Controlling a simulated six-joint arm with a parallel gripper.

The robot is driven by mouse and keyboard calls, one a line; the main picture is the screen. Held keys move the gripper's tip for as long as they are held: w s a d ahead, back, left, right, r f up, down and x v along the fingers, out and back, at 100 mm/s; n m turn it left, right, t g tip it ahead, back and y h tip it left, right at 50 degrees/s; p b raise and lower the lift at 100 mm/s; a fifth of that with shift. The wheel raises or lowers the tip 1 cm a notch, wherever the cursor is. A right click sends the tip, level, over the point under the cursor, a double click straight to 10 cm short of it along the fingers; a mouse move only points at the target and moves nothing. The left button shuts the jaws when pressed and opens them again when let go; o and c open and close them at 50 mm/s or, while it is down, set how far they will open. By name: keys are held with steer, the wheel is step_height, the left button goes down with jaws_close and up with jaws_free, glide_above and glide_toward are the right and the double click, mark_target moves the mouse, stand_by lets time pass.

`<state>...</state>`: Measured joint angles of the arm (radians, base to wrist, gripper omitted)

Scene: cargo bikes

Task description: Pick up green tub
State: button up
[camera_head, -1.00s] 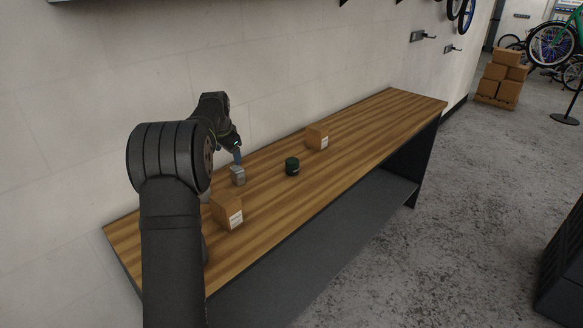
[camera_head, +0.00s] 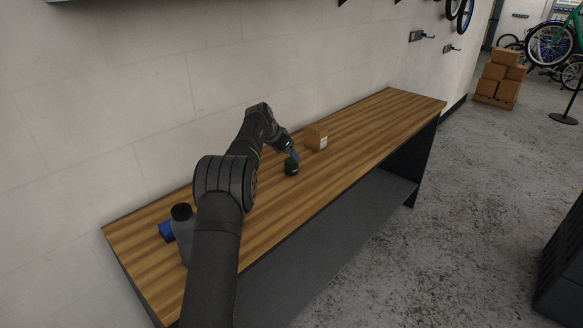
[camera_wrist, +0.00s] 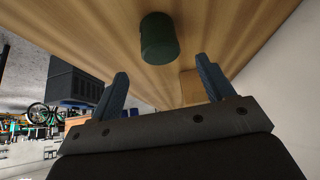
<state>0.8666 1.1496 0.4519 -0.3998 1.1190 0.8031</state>
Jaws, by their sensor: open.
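The green tub (camera_head: 291,169) is a small dark cylinder standing on the wooden bench top (camera_head: 360,130). In the wrist view the tub (camera_wrist: 158,40) shows at the top middle, just beyond and between the two finger tips. My gripper (camera_head: 291,154) is at the tub's upper side in the head view and partly covers it. In the wrist view my gripper (camera_wrist: 162,72) has its blue-grey fingers wide apart with nothing between them. The tub appears apart from the fingers, though the exact gap is hard to tell.
A cardboard box (camera_head: 316,137) stands just beyond the tub. A blue object (camera_head: 166,231) and a grey bottle-like item with a dark top (camera_head: 181,212) are at the near left end. A wall runs along the bench's back. The far bench end is clear.

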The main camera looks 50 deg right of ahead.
mark_target(291, 160)
steer(key=shift+x, duration=3.2)
steer(key=shift+a+f, duration=0.1)
steer(key=shift+a, duration=0.05)
steer(key=c, duration=1.1)
steer(key=shift+w, duration=0.1)
